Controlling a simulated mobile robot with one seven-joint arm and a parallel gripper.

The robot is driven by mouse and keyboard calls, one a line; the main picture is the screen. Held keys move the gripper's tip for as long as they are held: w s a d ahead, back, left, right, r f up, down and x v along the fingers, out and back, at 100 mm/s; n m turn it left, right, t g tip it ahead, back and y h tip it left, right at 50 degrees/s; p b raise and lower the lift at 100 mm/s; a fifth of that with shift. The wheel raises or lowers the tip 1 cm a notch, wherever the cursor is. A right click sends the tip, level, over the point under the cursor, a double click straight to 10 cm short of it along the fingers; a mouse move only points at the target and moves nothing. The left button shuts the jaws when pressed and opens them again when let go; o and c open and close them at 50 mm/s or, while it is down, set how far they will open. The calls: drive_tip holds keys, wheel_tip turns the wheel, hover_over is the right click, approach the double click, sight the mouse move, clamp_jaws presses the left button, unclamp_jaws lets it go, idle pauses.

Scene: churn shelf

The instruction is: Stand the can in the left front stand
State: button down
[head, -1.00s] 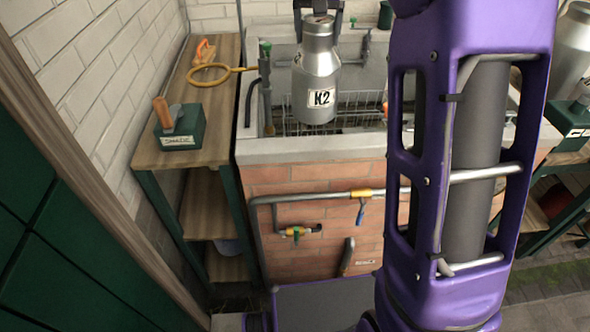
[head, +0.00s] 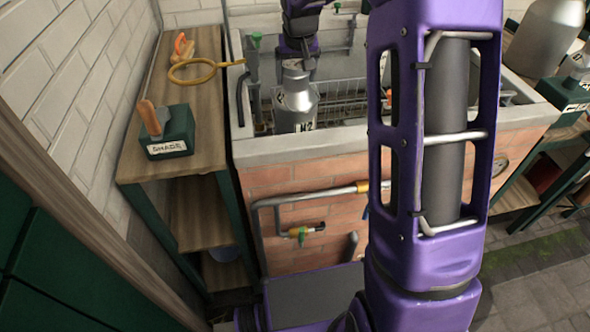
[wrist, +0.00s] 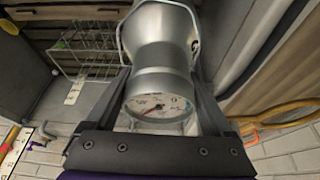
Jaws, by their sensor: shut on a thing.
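The can (head: 295,115) is a silver metal churn with a dark-lettered white label, upright in the left front part of the brick-fronted trough. The trough's front rim (head: 330,145) hides its base. My gripper (head: 297,64) is above it, shut on the can's neck. In the wrist view, my gripper's fingers (wrist: 163,85) lie on both sides of the neck, and a round dial (wrist: 158,107) shows on the can's top. A wire rack (head: 345,92) is in the trough right of the can; it also shows in the wrist view (wrist: 85,50). I cannot tell whether the can touches a stand.
A wooden shelf (head: 140,165) stands left of the trough, with a green block (head: 172,145) holding an orange-handled tool and a yellow ring (head: 192,72). Another silver can (head: 548,38) stands at the right. Pipes run along the trough's front.

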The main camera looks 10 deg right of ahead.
sight(298, 100)
drive_tip(key=shift+n, duration=0.3)
wheel_tip(298, 100, down, 8)
drive_tip(key=shift+s+a+f+b, duration=0.1)
drive_tip(key=shift+s+b, duration=0.05)
drive_tip(key=shift+b, duration=0.4)
drive_tip(key=shift+f+b, duration=0.4)
drive_tip(key=shift+f, duration=2.1)
drive_tip(key=shift+f, duration=0.2)
unclamp_jaws()
drive_tip(key=shift+s+f, duration=0.1)
drive_tip(key=shift+s, duration=0.05)
drive_tip(key=p+v, duration=0.1)
drive_tip(key=v, duration=1.1)
drive_tip(key=shift+d+p, duration=0.25)
drive_tip(key=shift+p, duration=0.15)
